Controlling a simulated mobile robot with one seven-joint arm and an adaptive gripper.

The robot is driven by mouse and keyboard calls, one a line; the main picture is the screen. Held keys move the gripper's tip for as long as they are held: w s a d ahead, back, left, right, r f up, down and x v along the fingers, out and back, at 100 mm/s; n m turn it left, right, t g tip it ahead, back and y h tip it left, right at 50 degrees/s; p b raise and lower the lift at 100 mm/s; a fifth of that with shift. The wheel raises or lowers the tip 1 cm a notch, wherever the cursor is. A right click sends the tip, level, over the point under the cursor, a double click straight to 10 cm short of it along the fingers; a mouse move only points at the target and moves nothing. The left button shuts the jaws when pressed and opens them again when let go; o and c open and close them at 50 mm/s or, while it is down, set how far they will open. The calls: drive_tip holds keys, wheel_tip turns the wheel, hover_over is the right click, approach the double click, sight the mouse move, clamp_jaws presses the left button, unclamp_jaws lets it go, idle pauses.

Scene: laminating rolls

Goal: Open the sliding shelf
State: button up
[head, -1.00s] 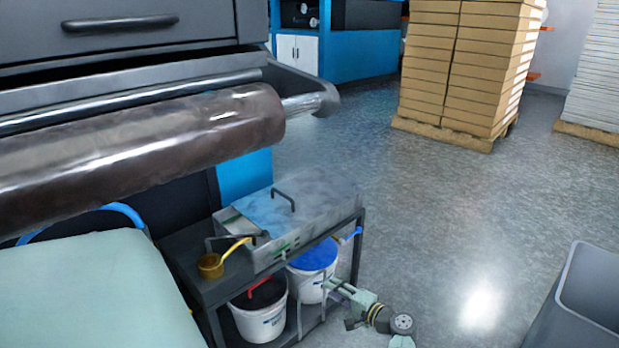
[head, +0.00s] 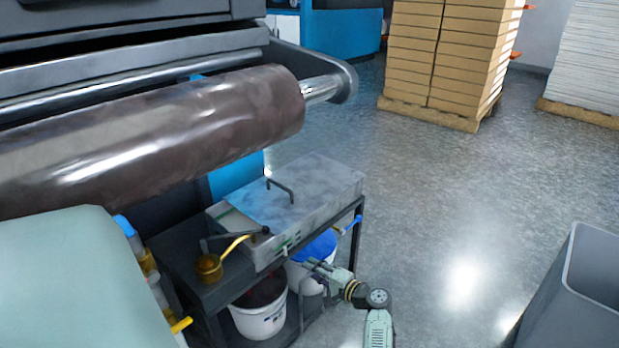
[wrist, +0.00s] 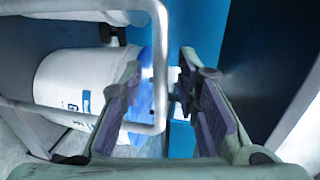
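The sliding shelf is the low shelf (head: 296,335) of the dark cart, with a white bucket with dark contents (head: 262,318) and a blue-topped bucket (head: 298,270) on it. A grey U-shaped bar handle (wrist: 160,70) shows in the wrist view, its upright part between my fingers. My gripper (wrist: 160,75) is open, with gaps on both sides of the bar; contact is not visible. In the head view my gripper (head: 318,268) is at the cart's front, beside the blue-topped bucket, and partly hides the handle.
A metal box with a lid handle (head: 300,195) and a brass ladle cup (head: 208,266) sit on the cart top. A large dark roll (head: 150,140) hangs above left. A grey bin (head: 590,265) stands at right. The floor (head: 440,215) between is clear.

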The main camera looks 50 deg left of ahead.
clamp_jaws()
idle(0.4)
idle(0.5)
